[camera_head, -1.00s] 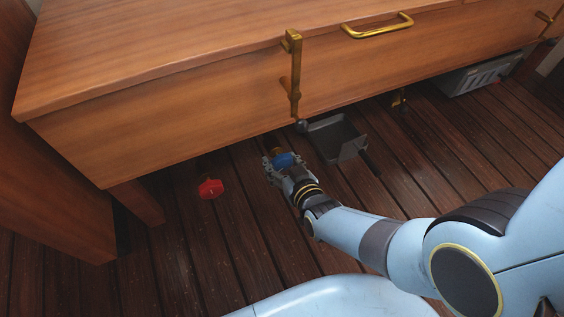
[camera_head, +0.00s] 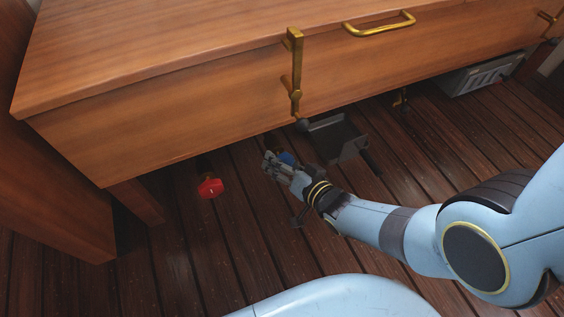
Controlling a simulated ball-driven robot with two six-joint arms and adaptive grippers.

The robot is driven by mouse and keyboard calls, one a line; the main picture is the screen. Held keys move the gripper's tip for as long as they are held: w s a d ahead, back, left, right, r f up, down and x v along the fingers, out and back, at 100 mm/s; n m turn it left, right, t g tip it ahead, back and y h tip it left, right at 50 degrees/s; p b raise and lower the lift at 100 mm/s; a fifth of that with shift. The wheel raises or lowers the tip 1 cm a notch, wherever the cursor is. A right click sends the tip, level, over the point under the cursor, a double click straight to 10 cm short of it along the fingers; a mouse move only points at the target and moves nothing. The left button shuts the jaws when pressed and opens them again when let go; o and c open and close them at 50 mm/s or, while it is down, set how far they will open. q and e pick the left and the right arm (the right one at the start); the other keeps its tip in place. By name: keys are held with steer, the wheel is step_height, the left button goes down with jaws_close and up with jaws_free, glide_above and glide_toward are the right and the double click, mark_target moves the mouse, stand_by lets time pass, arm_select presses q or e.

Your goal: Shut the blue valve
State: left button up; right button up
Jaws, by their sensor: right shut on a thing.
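The blue valve (camera_head: 287,158) is low under the wooden desk, above the plank floor. Only a small part of its blue handle shows; the rest is hidden behind my right gripper. My right gripper (camera_head: 273,164) is at the valve, its fingers around the handle, shut on it. The wrist looks rolled compared with the forearm. My left gripper is not in view.
A red valve (camera_head: 210,188) is to the left under the desk (camera_head: 180,110). A dark open tray (camera_head: 338,138) is close to the right of my gripper. A grey vented box (camera_head: 482,76) is farther right. Open plank floor lies in front.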

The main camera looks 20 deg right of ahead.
stand_by(0.3)
steer(key=o, duration=1.1)
steer(key=shift+o, duration=0.2)
